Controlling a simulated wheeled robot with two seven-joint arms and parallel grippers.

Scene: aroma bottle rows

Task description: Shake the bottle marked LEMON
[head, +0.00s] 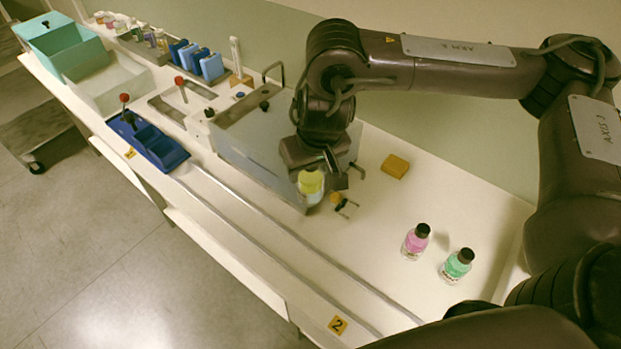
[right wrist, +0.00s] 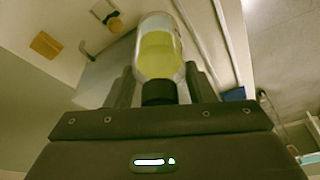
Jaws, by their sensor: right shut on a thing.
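A bottle with yellow liquid (head: 311,184) is held in my right gripper (head: 325,170), above the counter near the grey metal box. In the right wrist view the same bottle (right wrist: 159,55) sits between the two fingers, its black cap towards the gripper body and its base pointing away. I cannot read its label. A bottle with pink liquid (head: 415,241) and a bottle with green liquid (head: 457,265), both black-capped, stand upright on the counter to the right, apart from the gripper. My left gripper is not in view.
The grey metal box (head: 245,150) is just left of the held bottle. A yellow block (head: 395,166) lies on the counter behind it. A blue tray (head: 150,147), blue holders (head: 197,62) and teal bin (head: 68,47) are farther left. The counter around the two standing bottles is clear.

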